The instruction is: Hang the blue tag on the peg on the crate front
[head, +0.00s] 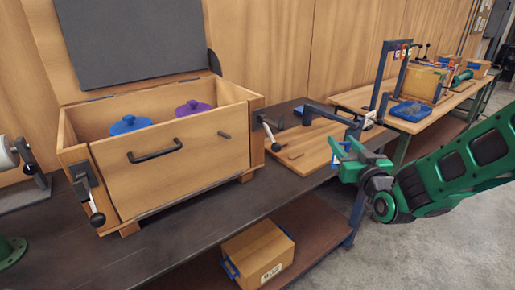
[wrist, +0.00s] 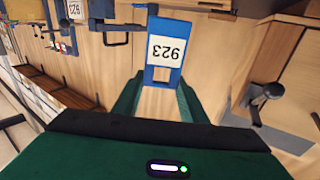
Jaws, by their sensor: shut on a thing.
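The blue tag (wrist: 164,50) has a white label reading 923, upside down in the wrist view. My gripper (wrist: 160,88) is shut on its framed end, and the labelled end points away from my gripper. In the head view my gripper (head: 342,157) is above the bench, right of the crate and apart from it; a small bit of blue shows at its fingertips. The wooden crate (head: 190,168) stands on the dark bench with its lid up. A short dark peg (head: 224,135) sticks out of the crate front, right of the black handle (head: 155,151).
Lever latches (head: 269,134) (head: 92,200) stick out at both crate front corners. Blue (head: 129,125) and purple (head: 193,107) lidded things are inside. A wooden board (head: 310,150) with a dark bracket lies right of the crate. A labelled box (head: 258,254) is on the lower shelf.

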